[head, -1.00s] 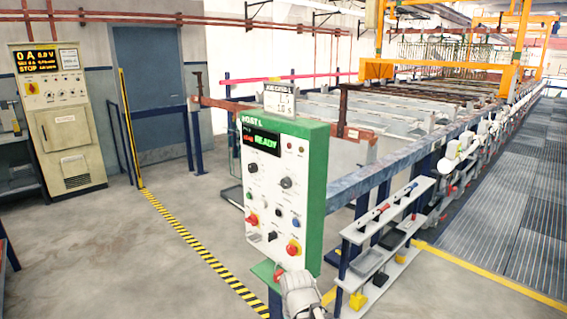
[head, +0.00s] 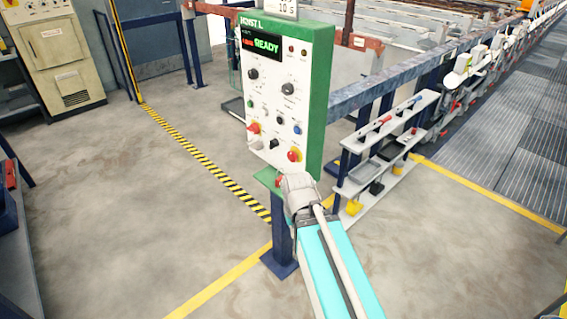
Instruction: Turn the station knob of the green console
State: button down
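The green console (head: 316,95) stands upright on a dark blue post, its white front panel facing me. Its display (head: 262,44) shows READY in green. Two black round knobs sit below the display, one on the left (head: 253,74) and one on the right (head: 288,89). Their labels are too small to read, so I cannot tell which is the station knob. Lower are a smaller black knob (head: 274,144) and two red knobs (head: 254,128) (head: 294,155). The grey end of my arm, with my gripper (head: 299,188), is below the panel, apart from the knobs; its fingers cannot be made out.
A white shelf rack (head: 392,136) with trays and tools stands right of the console. A blue rail (head: 398,81) runs behind it. A beige cabinet (head: 56,60) is at the back left. The floor left of the console is clear, with a yellow-black stripe (head: 196,150).

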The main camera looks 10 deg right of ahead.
aim_at(253, 73)
jog(key=k, duration=0.65)
jog(key=u, duration=0.6)
jog(key=i, duration=1.5)
jog(key=z, duration=0.25)
